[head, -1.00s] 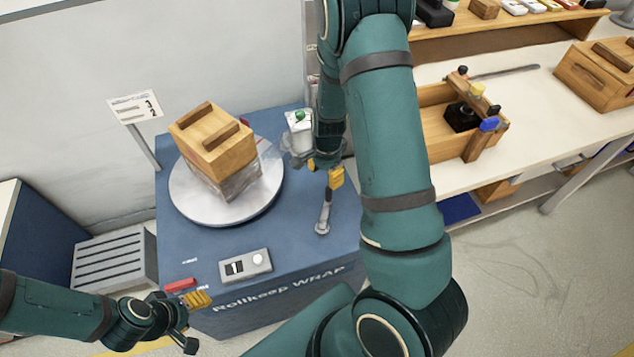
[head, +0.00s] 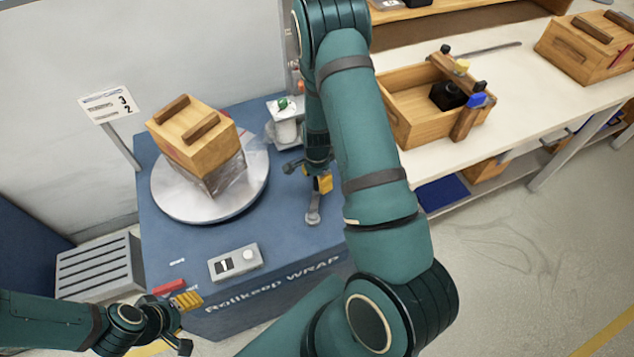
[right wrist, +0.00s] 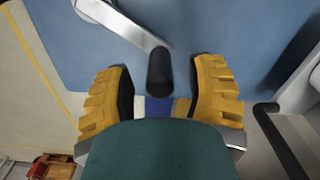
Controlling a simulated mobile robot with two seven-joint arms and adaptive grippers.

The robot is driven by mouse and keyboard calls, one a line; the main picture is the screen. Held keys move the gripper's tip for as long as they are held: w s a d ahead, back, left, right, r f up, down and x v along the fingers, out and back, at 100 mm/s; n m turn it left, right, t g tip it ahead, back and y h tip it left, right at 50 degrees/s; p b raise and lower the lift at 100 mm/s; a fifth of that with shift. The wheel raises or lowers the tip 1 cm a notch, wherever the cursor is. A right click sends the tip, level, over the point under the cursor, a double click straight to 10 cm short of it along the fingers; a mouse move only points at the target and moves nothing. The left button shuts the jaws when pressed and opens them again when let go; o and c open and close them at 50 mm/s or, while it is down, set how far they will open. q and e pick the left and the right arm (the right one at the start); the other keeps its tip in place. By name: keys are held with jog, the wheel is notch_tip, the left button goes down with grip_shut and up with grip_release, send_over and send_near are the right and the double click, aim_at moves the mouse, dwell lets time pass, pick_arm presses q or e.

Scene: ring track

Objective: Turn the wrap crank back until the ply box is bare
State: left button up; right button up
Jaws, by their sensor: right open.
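The ply box (head: 190,130), pale wood with two dark handle bars on top, sits on the round silver turntable (head: 168,203) of the blue wrap machine. Clear, greyish film (head: 222,177) covers its lower part; the upper part is bare wood. The wrap crank (head: 313,207) is a silver arm on the machine top, right of the turntable. My right gripper (head: 323,182) is open at the crank. In the right wrist view, the crank's black grip (right wrist: 160,72) lies between the yellow fingertips, with gaps on both sides. My left gripper (head: 188,300) is near the machine's front left corner, its opening unclear.
A film roll post (head: 286,125) stands beside the turntable. A grey control box (head: 234,262) sits at the front of the machine top. A sign (head: 110,104) stands at the back left. The bench at right holds an open wooden box (head: 408,105) and a closed one (head: 585,52).

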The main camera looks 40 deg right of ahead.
jog(key=shift+f, duration=0.55)
grip_shut()
jog(key=shift+w+a+n, duration=0.25)
jog(key=shift+n, duration=0.15)
jog(key=a+n, duration=0.1)
jog(key=w+a+n, duration=0.1)
jog(key=n, duration=0.1)
jog(key=shift+w+a, duration=0.15)
jog(key=shift+w, duration=0.15)
jog(key=a+n, duration=0.1)
jog(key=w+a+n, duration=0.1)
jog(key=n, duration=0.1)
jog(key=a+n, duration=0.2)
jog(key=n, duration=0.1)
jog(key=shift+w+a+r, duration=0.1)
jog(key=shift+a, duration=0.25)
jog(key=shift+a+n, duration=0.55)
jog(key=shift+n, duration=0.65)
